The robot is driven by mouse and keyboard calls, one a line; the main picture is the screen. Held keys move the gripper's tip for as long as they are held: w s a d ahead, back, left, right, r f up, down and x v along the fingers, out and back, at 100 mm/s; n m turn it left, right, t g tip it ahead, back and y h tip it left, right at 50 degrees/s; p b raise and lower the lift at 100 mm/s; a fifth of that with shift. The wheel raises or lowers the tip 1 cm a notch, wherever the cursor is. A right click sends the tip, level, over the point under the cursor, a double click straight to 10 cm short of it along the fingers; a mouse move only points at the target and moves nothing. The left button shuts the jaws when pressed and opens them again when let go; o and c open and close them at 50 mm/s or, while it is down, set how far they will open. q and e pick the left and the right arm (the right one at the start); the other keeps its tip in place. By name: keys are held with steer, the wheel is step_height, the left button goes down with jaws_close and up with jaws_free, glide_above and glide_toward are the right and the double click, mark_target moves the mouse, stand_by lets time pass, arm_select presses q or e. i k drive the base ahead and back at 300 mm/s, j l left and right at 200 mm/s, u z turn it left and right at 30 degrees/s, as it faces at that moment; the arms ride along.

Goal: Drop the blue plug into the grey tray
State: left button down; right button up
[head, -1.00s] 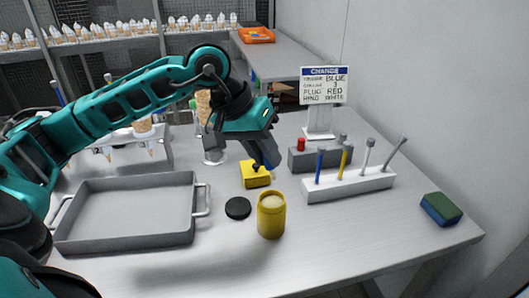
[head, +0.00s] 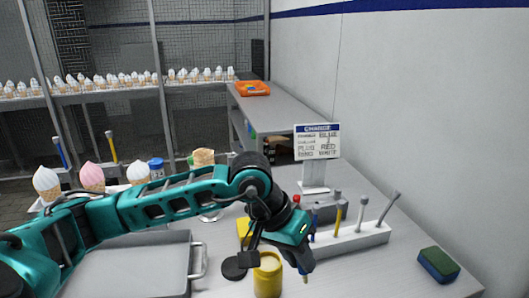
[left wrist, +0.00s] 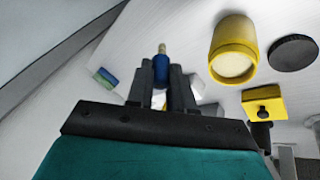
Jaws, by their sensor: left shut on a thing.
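My left gripper (head: 304,268) is over the front right of the table, just right of the yellow jar. In the left wrist view, its fingers are shut on the blue plug (left wrist: 161,70), a small blue piece with a brass-coloured tip. In the head view the plug is hard to make out at the dark fingertips. The grey tray (head: 135,268) lies at the left front of the table, partly cut off by the frame's bottom and partly behind my left arm. The gripper is well to the right of the tray. My right gripper is not in view.
The yellow jar (head: 267,278), black lid (head: 234,268) and yellow block (left wrist: 258,97) lie between gripper and tray. A white rack (head: 350,241) of upright tools, a grey block (head: 325,208) with a red piece, a sign (head: 317,143) and a sponge (head: 438,264) stand to the right.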

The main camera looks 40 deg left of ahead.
mark_target(144, 256)
steer(key=k+j, duration=0.25)
steer(key=k+u, duration=0.2)
steer(key=u, duration=1.45)
steer(key=i+j+z, duration=0.1)
steer(key=z, duration=0.15)
steer(key=i+j+z, duration=0.1)
steer(key=z, duration=0.2)
